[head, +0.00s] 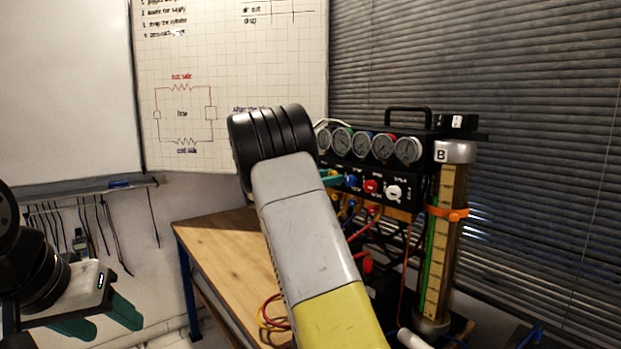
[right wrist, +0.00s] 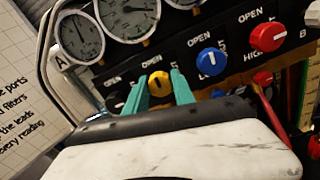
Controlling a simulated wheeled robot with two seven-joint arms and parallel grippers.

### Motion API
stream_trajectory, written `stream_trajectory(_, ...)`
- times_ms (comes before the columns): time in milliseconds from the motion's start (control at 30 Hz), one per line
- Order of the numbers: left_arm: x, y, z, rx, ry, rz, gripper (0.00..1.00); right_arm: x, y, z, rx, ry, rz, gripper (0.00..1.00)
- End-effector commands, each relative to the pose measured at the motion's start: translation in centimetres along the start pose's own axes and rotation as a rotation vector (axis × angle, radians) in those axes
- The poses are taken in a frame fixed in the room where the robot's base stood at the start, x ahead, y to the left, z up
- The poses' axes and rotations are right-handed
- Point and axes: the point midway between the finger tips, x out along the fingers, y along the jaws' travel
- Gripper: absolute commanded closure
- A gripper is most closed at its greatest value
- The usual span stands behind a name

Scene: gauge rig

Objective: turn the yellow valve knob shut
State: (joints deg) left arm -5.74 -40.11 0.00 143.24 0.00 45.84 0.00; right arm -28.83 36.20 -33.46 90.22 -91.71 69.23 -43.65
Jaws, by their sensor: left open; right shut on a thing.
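The yellow valve knob (right wrist: 158,83) is on the black panel of the gauge rig (head: 383,187), under the "OPEN" lettering. In the right wrist view my right gripper (right wrist: 160,84) has its two green fingers on either side of the knob, shut on it. In the head view only a bit of that gripper's green (head: 331,178) shows beside my arm, and I cannot make out the knob there. My left gripper (head: 102,318) is open and empty at the lower left, away from the rig.
A blue knob (right wrist: 211,61) and a red knob (right wrist: 268,37) sit to the right of the yellow one. Round gauges (head: 383,146) line the rig above. A clear cylinder with an orange strap (head: 447,213) stands at right. The wooden bench (head: 222,248) is mostly bare at left.

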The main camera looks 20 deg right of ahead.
Motion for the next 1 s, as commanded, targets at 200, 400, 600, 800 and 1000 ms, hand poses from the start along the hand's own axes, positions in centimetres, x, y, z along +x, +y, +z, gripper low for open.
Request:
stream_trajectory(200, 0.00, 0.00, 0.00, 0.000, 0.000, 0.000, 0.48, -0.04, 0.01, -0.02, 0.149, 0.001, 0.000, 1.00)
stream_trajectory(400, 0.00, 0.00, 0.00, 0.000, 0.000, 0.000, 0.48, -0.06, 0.01, -0.04, 0.334, 0.002, 0.001, 1.00)
stream_trajectory(600, 0.00, 0.00, 0.00, 0.000, 0.000, 0.000, 0.48, -0.07, 0.01, -0.07, 0.525, 0.002, 0.001, 1.00)
stream_trajectory(800, 0.00, 0.00, 0.00, 0.000, 0.000, 0.000, 0.48, -0.08, 0.00, -0.09, 0.714, 0.003, 0.001, 1.00)
stream_trajectory(1000, 0.00, 0.00, 0.00, 0.000, 0.000, 0.000, 0.48, -0.08, -0.01, -0.12, 0.904, 0.003, 0.000, 1.00)
